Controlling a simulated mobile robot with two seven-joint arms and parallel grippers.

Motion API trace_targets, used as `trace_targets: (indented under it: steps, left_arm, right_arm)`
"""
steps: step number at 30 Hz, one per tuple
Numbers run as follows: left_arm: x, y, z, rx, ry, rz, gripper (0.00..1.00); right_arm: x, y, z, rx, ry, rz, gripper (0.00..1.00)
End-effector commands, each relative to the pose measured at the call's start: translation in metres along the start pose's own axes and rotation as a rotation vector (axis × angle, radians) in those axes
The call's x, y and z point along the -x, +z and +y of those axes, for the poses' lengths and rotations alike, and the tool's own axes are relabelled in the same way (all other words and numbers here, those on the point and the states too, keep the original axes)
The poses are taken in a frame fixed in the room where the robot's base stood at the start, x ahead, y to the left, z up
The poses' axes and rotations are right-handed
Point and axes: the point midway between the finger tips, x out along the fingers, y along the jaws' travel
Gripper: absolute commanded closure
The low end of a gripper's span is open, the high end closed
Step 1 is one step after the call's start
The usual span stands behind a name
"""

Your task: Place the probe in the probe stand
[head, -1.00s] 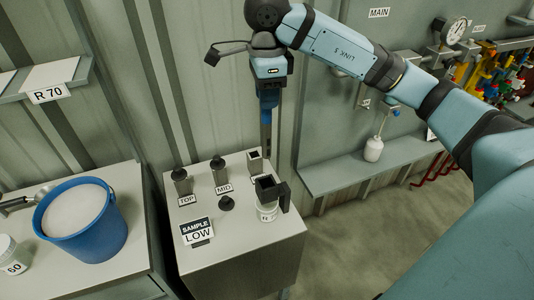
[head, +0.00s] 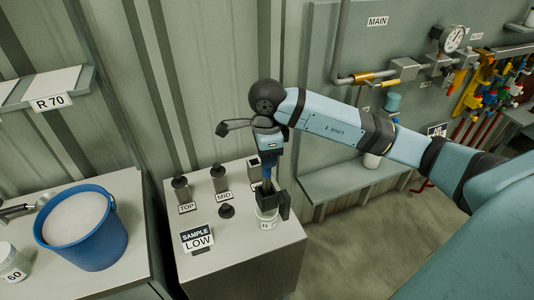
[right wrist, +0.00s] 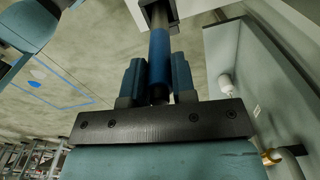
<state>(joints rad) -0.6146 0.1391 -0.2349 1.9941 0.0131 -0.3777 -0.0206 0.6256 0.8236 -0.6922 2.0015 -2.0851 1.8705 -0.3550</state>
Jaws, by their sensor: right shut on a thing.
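My right gripper (head: 268,160) is shut on the blue upper part of the probe (head: 268,178), which hangs upright below it. In the right wrist view the probe's blue shaft (right wrist: 159,55) runs out between the two fingers (right wrist: 158,85) to a dark square part at the top edge. In the head view the probe's lower end overlaps a black square-mouthed holder (head: 283,205) on the cabinet; I cannot tell whether it is inside. Which one is the probe stand is not readable. My left gripper is not in view.
A blue bucket (head: 95,245) stands left. A shelf with bottle (head: 371,160) is to the right.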

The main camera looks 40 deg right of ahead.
Motion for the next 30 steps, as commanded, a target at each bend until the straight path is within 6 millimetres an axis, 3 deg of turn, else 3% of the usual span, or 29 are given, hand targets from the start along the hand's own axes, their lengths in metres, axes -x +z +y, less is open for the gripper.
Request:
trace_targets:
  steps: [9,10,13,25,30]
  left_arm:
    - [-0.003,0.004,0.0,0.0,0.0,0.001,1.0]
    - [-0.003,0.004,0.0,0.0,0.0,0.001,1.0]
    - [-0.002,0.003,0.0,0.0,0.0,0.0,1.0]
    - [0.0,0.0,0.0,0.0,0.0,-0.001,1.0]
    - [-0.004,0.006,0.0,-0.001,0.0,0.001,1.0]
  right_arm:
    - [-0.004,0.0,0.0,0.0,-0.002,-0.001,1.0]
    - [-0.004,0.0,0.0,0.0,-0.001,0.0,0.73]
    - [-0.003,0.0,0.0,0.0,-0.001,0.0,0.5]
    - [0.004,0.0,-0.001,0.0,-0.002,-0.001,0.5]
    - [0.034,0.001,-0.001,0.001,-0.006,-0.003,0.5]
